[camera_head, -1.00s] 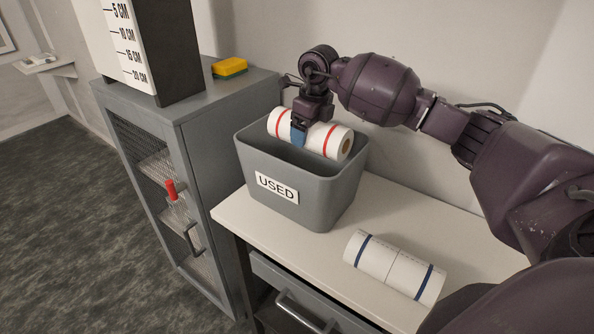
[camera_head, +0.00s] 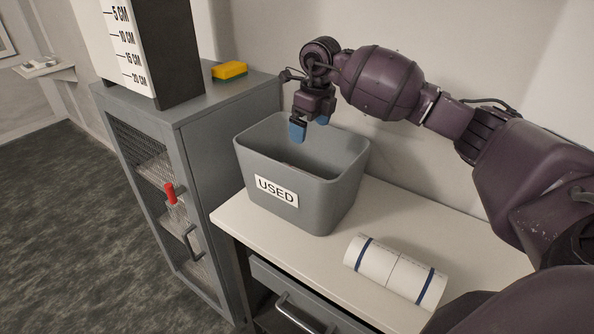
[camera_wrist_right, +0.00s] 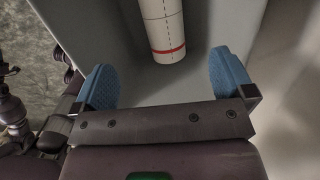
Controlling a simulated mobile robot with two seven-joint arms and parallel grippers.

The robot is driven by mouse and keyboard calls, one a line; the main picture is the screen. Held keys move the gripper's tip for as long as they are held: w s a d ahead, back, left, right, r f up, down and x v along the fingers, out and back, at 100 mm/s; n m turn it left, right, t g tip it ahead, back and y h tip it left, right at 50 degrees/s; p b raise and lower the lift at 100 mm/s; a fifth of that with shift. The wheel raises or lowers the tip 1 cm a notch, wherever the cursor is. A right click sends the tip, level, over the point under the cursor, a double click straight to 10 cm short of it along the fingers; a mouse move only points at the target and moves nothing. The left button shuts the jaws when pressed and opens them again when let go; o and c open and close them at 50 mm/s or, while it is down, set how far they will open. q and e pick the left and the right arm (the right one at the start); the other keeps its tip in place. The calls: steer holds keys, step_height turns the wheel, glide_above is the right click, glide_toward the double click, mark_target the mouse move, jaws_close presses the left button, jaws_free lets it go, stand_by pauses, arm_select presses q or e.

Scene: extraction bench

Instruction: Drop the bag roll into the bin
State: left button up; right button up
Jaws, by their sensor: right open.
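The grey bin (camera_head: 328,196) marked "USED" stands on the white bench top. My right gripper (camera_head: 309,126) is above the bin's opening, with its blue fingertips apart and nothing between them. In the right wrist view the open fingers (camera_wrist_right: 162,80) frame the white bag roll (camera_wrist_right: 165,28) with a red band, which lies lower down inside the bin. In the head view the bin's front wall hides nearly all of that roll. Another white roll with blue bands (camera_head: 396,271) lies on the bench to the right of the bin. My left gripper is out of view.
A grey cabinet (camera_head: 218,150) with a mesh door stands left of the bench. On it are a yellow and green sponge (camera_head: 230,70) and a tall block with a centimetre scale (camera_head: 165,50). The wall is close behind the bin.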

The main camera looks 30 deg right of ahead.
step_height(320, 180, up, 8)
steer(key=shift+s+d, duration=0.15)
steer(key=shift+s, duration=0.3)
steer(key=shift+f, duration=0.1)
